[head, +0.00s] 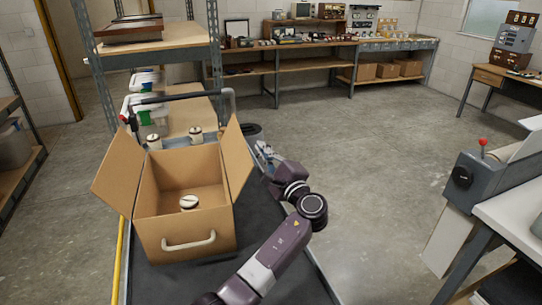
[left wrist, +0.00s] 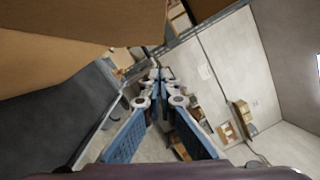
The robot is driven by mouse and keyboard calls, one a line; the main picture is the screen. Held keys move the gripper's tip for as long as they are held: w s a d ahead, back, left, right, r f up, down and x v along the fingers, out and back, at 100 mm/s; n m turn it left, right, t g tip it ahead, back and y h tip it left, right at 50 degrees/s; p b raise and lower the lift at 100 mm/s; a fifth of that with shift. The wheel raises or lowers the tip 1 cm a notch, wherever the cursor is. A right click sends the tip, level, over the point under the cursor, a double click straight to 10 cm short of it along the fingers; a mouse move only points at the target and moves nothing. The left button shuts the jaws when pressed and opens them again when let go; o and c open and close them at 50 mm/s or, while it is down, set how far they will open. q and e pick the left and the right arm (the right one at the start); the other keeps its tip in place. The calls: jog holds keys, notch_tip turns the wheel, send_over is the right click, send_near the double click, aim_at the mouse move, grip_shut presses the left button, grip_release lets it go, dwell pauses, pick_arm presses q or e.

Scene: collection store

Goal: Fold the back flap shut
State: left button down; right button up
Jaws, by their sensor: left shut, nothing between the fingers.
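An open cardboard box (head: 185,225) stands on a dark cart top in the head view. Its left flap (head: 118,178) and right flap (head: 237,157) stand out to the sides. The back flap cannot be made out behind the back rim. A small pale cylinder (head: 188,203) is inside the box. My left gripper (head: 264,158) is beyond the right flap, to the right of the box's back corner, and is partly hidden by that flap. In the left wrist view its blue fingers (left wrist: 156,76) are closed together and empty, with cardboard (left wrist: 70,40) at upper left. My right gripper is not seen.
Two more pale cylinders (head: 196,136) stand behind the box, near the cart's handle rail (head: 190,96). A metal shelf rack (head: 160,45) is farther back. A grey machine with a red knob (head: 482,175) is at right. The floor between is clear.

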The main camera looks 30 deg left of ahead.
aim_at(234, 151)
pick_arm(q)
jog(key=a, duration=0.1)
jog(key=s+a+r+p, duration=0.2)
jog(key=shift+a, duration=0.1)
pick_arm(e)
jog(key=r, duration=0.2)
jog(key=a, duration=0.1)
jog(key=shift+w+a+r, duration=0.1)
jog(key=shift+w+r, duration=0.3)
pick_arm(q)
jog(key=shift+a, duration=0.1)
